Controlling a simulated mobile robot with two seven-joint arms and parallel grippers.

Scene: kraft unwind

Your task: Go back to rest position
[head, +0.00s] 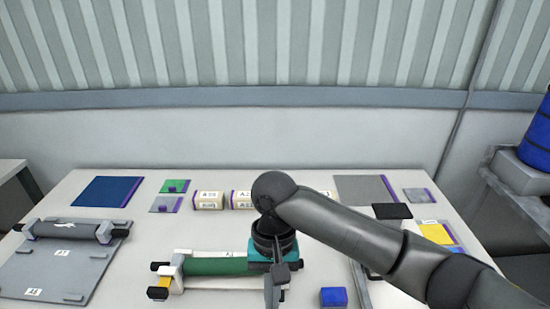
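My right arm comes in from the right and reaches over the middle of the table. My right gripper (277,290) points down beside the right end of a green roll (215,264). The picture does not show clearly whether its fingers are open or shut, or touching anything. The green roll lies across a holder with a pale left support (178,266) and a teal part at its right end. My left gripper is not in view.
The white table (140,260) holds a grey board with a dark roller (68,229) at left, a blue sheet (105,191), green and grey pads, and several labelled cream rolls (208,201) at the back. A blue block (333,297) sits at the front. A blue drum (538,133) stands at right.

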